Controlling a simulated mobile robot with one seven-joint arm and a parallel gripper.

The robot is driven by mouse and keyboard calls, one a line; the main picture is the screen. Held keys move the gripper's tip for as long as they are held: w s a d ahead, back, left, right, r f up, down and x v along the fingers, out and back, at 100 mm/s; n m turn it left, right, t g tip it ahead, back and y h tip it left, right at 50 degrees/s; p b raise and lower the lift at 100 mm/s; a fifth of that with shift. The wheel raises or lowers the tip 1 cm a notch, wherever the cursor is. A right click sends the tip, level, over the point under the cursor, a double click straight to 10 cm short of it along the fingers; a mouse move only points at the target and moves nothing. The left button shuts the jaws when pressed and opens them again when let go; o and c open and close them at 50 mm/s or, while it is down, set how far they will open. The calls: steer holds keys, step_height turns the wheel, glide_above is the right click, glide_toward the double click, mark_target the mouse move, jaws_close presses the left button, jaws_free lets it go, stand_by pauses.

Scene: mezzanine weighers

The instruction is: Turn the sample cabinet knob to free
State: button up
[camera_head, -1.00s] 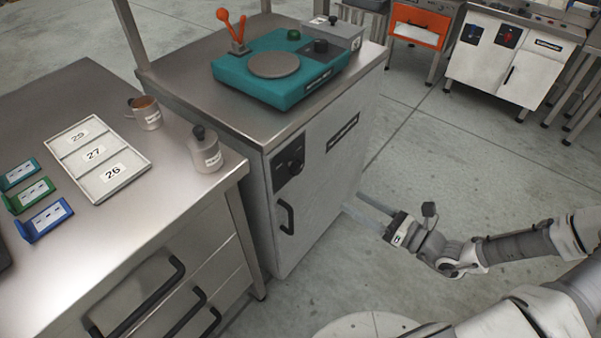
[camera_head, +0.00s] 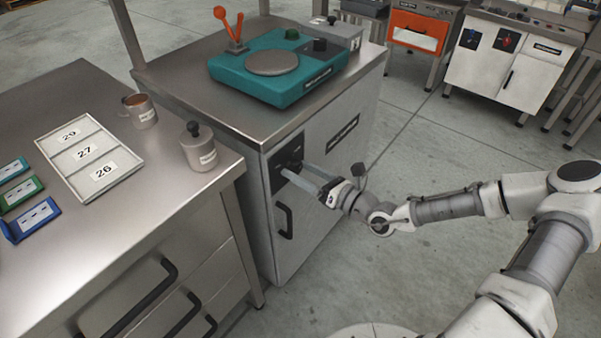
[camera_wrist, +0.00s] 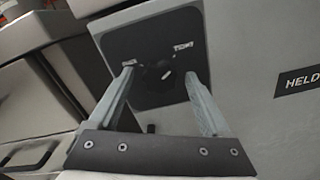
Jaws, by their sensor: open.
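The sample cabinet (camera_head: 345,155) is a grey metal cabinet with a dark knob plate (camera_head: 273,180) at the upper left of its door. In the wrist view the black knob (camera_wrist: 166,78) sits on that dark plate, with small white markings above it that I cannot read for certain. My gripper (camera_head: 291,178) is in front of the plate, its fingers apart and pointing at it. In the wrist view the open fingers (camera_wrist: 159,82) stand on either side of the knob, with nothing held. Whether they touch it, I cannot tell.
A black door handle (camera_head: 284,220) is just below the plate. A teal weigher (camera_head: 240,75) stands on the cabinet top. At left, a bench holds a labelled tray (camera_head: 113,183), a mug (camera_head: 141,110) and a lidded pot (camera_head: 199,150).

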steer(key=shift+w+a, duration=0.1)
steer(key=shift+a, duration=0.05)
steer(key=shift+c, duration=0.2)
jaws_close()
